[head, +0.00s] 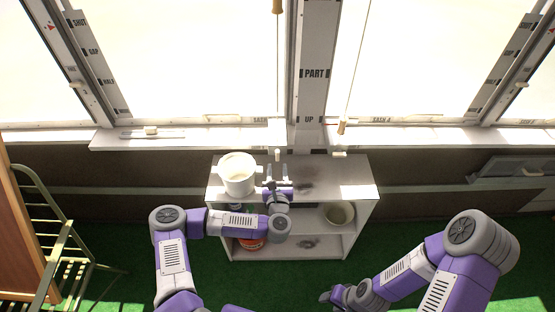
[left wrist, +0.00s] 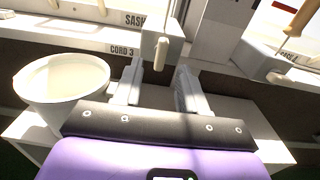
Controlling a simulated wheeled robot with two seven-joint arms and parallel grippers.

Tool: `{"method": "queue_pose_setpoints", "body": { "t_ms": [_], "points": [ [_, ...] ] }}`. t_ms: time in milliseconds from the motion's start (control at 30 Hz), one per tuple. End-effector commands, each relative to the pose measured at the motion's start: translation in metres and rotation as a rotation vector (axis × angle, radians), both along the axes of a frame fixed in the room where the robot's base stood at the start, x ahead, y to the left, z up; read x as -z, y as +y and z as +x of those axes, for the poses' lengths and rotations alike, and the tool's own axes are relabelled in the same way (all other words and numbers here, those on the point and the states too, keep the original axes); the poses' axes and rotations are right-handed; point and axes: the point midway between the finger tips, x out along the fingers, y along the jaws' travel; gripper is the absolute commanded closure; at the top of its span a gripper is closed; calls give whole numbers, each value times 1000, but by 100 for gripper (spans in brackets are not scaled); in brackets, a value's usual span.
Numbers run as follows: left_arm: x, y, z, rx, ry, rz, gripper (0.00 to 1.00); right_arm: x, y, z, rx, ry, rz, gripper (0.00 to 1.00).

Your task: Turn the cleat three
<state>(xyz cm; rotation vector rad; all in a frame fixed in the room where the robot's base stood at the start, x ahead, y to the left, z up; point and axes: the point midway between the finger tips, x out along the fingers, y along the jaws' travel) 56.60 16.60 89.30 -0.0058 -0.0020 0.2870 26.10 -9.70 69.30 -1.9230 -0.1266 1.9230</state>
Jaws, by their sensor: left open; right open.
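A small pale block with a knob, likely cleat three (left wrist: 162,47), is on the wall near the "CORD 3" label (left wrist: 108,48) in the left wrist view. In the head view it is a small light peg (head: 277,155) below the window sill. My left gripper (head: 277,170) is open, just in front of and below it. In the left wrist view the two fingers (left wrist: 157,82) stand apart, with the cleat in the gap between their tips and nothing gripped. I cannot tell whether the cleat is between the fingers in depth. My right gripper (head: 332,296) is open and low, away from the wall.
A white bucket (head: 238,174) stands on the white shelf unit (head: 356,190), close left of my left gripper. Another cleat (head: 340,154) is to the right. A cord with a wooden pull (head: 341,126) hangs there. A metal rack (head: 52,245) stands at left.

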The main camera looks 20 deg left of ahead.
Motion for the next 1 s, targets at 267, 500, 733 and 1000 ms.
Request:
{"method": "queue_pose_setpoints", "body": {
  "t_ms": [267,500,733,1000],
  "points": [
    [0,12,42,2,-1,5,58,5,0,0,0,0,0,53],
    [-1,15,59,6,1,5,58,6,0,0,0,0,0,53],
    [-1,16,60,6,1,5,58,6,0,0,0,0,0,53],
    [0,16,60,7,3,5,97,6,0,0,0,0,0,53]
  ]
}}
